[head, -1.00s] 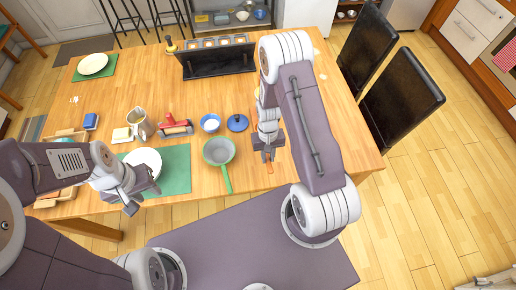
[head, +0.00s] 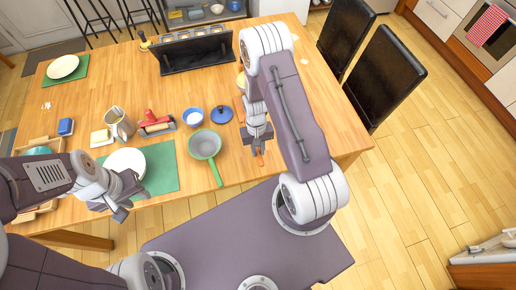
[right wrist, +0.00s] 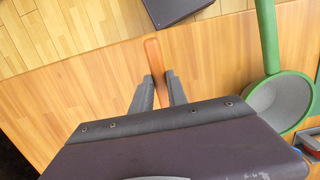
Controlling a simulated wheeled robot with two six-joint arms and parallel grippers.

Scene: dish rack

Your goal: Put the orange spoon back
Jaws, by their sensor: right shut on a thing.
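The orange spoon (right wrist: 152,55) shows in the right wrist view as an orange handle end sticking out between the fingers of my right gripper (right wrist: 159,92). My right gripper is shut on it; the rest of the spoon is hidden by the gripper. In the head view the orange end (head: 260,160) shows just below my right gripper (head: 258,149), near the table's front edge. I cannot tell how high it is above the wood. My left gripper (head: 132,201) is open and empty, beside the white plate (head: 126,160) at the front left.
A green pan (head: 204,144) lies left of my right gripper, with a blue lid (head: 221,114) and blue bowl (head: 193,117) behind it. A black rack (head: 196,57) with several compartments stands at the back. A red-handled item (head: 153,119) and a jug (head: 118,123) stand left.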

